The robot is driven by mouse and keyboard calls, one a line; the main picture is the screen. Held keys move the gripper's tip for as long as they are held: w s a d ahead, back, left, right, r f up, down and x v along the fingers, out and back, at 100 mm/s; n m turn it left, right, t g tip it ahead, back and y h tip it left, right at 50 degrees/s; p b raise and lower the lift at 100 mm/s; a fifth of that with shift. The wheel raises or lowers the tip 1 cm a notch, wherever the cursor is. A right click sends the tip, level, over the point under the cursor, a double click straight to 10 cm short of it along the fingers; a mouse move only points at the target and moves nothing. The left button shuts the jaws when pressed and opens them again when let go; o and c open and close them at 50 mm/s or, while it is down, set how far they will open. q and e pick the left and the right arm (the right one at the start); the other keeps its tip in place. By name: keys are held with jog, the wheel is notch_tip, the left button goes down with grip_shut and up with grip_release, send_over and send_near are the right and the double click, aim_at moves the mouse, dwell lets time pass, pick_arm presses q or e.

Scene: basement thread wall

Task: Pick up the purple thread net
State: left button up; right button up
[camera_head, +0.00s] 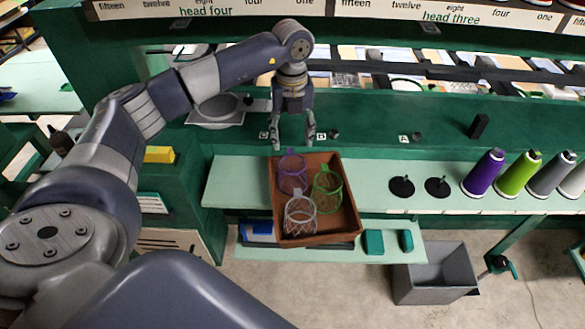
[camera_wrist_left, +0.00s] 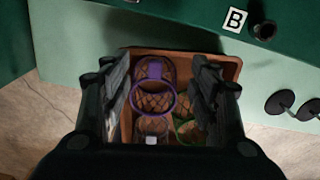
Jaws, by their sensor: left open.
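The purple thread net (camera_head: 292,172) is a small ring-topped net in the back left part of a brown box (camera_head: 348,205). A green net (camera_head: 327,190) and a white net (camera_head: 300,216) share the box. My left gripper (camera_head: 291,138) is open and empty, above the box's back edge. In the left wrist view the purple net (camera_wrist_left: 154,97) shows between the open fingers (camera_wrist_left: 158,112), below them and apart from them. The green net (camera_wrist_left: 188,128) is partly hidden by the finger on the right. My right gripper is not in view.
The box stands on a pale green shelf (camera_head: 235,184). Thread cones, one purple (camera_head: 484,172), and black spindle discs (camera_head: 401,186) stand to the right. A green machine panel (camera_head: 370,133) rises behind. A grey bin (camera_head: 433,274) is on the floor.

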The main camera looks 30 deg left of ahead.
aim_at(290, 148)
pick_arm(q)
jog(key=shift+a+f, duration=0.15)
jog(key=shift+f, duration=0.2)
jog(key=f+p, duration=0.1)
jog(key=f, duration=0.1)
jog(key=f+p, duration=0.1)
jog(key=f, duration=0.1)
jog(key=shift+s+a+f+p, duration=0.1)
jog(key=shift+s+a+p, duration=0.1)
jog(key=shift+p, duration=0.2)
jog(key=shift+f, duration=0.25)
jog(key=shift+w+f, duration=0.1)
jog(key=shift+f, duration=0.05)
jog(key=shift+c, duration=1.1)
jog(key=c, duration=0.9)
jog(key=shift+c, duration=0.5)
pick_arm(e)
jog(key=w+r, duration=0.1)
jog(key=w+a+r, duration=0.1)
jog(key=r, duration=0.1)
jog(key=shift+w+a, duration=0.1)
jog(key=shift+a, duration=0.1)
